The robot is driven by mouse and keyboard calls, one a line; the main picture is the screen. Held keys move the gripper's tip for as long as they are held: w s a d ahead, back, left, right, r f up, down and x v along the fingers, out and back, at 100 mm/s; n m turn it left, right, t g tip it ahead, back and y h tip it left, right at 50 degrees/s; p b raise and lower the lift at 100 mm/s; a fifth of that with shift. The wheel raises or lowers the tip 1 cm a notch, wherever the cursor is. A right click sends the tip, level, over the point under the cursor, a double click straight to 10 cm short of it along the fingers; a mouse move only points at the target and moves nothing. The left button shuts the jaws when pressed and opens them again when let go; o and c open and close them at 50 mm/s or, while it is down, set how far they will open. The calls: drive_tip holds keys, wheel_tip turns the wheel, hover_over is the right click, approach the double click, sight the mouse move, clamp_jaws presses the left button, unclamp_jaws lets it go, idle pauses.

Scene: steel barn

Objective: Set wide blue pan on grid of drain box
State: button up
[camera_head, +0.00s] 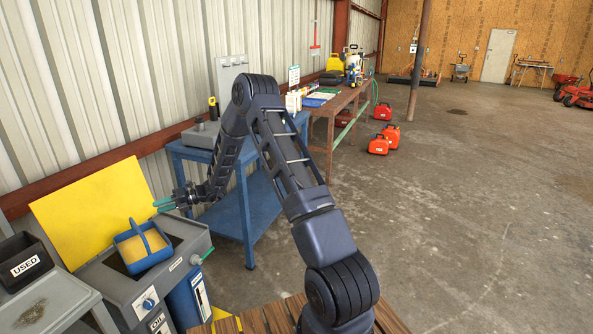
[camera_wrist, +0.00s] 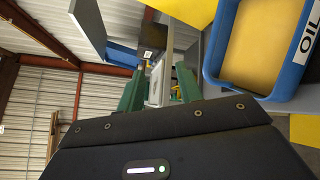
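The wide blue pan (camera_head: 124,250) sits on the dark recessed top of the grey drain box (camera_head: 187,257), with a yellowish inside and a blue bar across it. The grid under it is mostly hidden, so I cannot tell how it bears on it. In the wrist view the pan (camera_wrist: 212,72) is at the upper right, with an "OIL" label. My gripper (camera_head: 163,203) is behind and above the pan, apart from it. Its two green fingers (camera_wrist: 160,90) are spread with nothing held between them.
A raised yellow panel (camera_head: 85,212) stands behind the drain box. A black "USED" bin (camera_head: 25,262) is on a grey cart at left. A blue table (camera_head: 247,205) with a grey case (camera_head: 201,134) stands behind my gripper. The floor at right is open.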

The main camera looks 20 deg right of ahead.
drive_tip(key=s+d+r+n+g+h, duration=0.1)
drive_tip(key=s+d+r+n+h, duration=0.3)
drive_tip(key=s+d+r+n, duration=0.6)
drive_tip(key=s+d+r+n+h, duration=0.4)
drive_tip(key=s+d+r+n, duration=0.35)
drive_tip(key=r, duration=0.35)
drive_tip(key=s+d+r+n+t+h, duration=0.2)
drive_tip(key=s+d+n, duration=0.4)
drive_tip(key=s+d, duration=0.5)
drive_tip(key=s+d+r+n+t+h, duration=0.3)
drive_tip(key=s+d+r+n+h, duration=0.2)
drive_tip(key=s+d, duration=0.7)
drive_tip(key=shift+s+n+t+h, duration=0.3)
drive_tip(key=shift+s+n+h, duration=0.55)
drive_tip(key=shift+n, duration=0.2)
drive_tip(key=shift+r, duration=0.1)
